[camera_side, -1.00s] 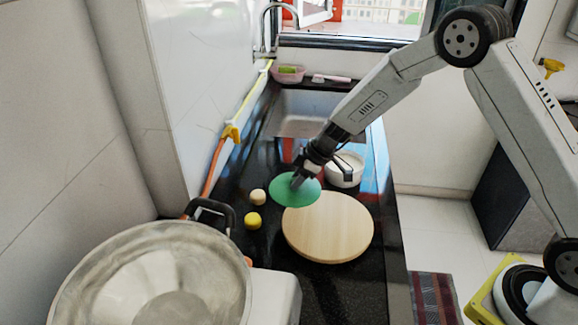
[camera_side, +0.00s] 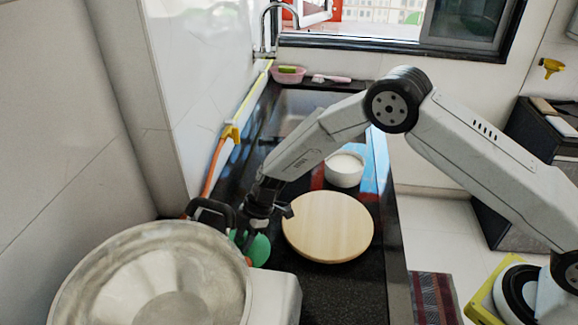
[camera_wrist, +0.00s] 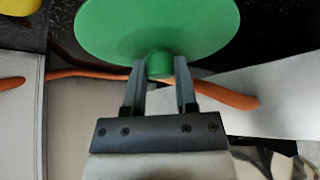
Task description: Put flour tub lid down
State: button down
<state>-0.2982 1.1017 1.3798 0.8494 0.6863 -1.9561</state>
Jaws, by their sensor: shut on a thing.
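The green round lid (camera_side: 259,249) is in my gripper, low at the left of the counter beside the big metal bowl. The lid looks tilted and is partly hidden by my gripper (camera_side: 244,238) in the side view. In the wrist view, my gripper (camera_wrist: 160,72) is shut on the small knob of the green lid (camera_wrist: 150,25), one finger on each side. I cannot tell whether the lid touches the counter. The white tub (camera_side: 344,170) stands open behind the wooden board, with white flour inside.
A round wooden board (camera_side: 328,228) lies to the right of my gripper. A large metal bowl (camera_side: 150,285) on a white machine fills the front left. Dark counter (camera_side: 340,290) is bare in front of the board. An orange hose runs along the left wall.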

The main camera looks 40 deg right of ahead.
jog(key=shift+f, duration=1.35)
jog(key=shift+f, duration=0.15)
jog(key=shift+c, duration=2)
grip_release()
jog(key=v, duration=1.2)
